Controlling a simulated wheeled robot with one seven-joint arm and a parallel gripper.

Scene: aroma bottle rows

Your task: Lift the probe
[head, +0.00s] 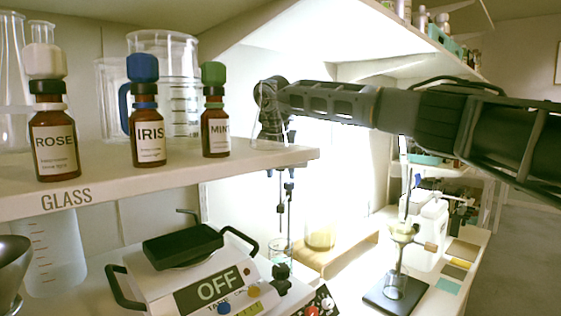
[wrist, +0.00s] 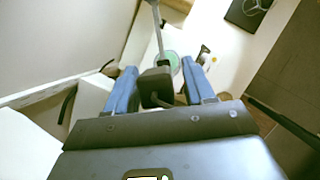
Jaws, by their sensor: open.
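The probe appears in the wrist view as a dark block-shaped body (wrist: 155,86) with a thin grey rod (wrist: 158,32) running up the picture from it. My gripper (wrist: 157,66) is open, with one blue finger on each side of the dark body. I cannot tell whether either finger touches it. In the head view my gripper (head: 272,138) hangs down past the shelf end, above thin upright rods (head: 281,215) with dark fittings. A small beaker (head: 281,250) stands at the foot of these rods. Which rod is the probe is hard to tell there.
A shelf (head: 250,160) with rose (head: 55,140), iris (head: 147,135) and mint (head: 215,130) bottles and glassware lies left of my gripper.

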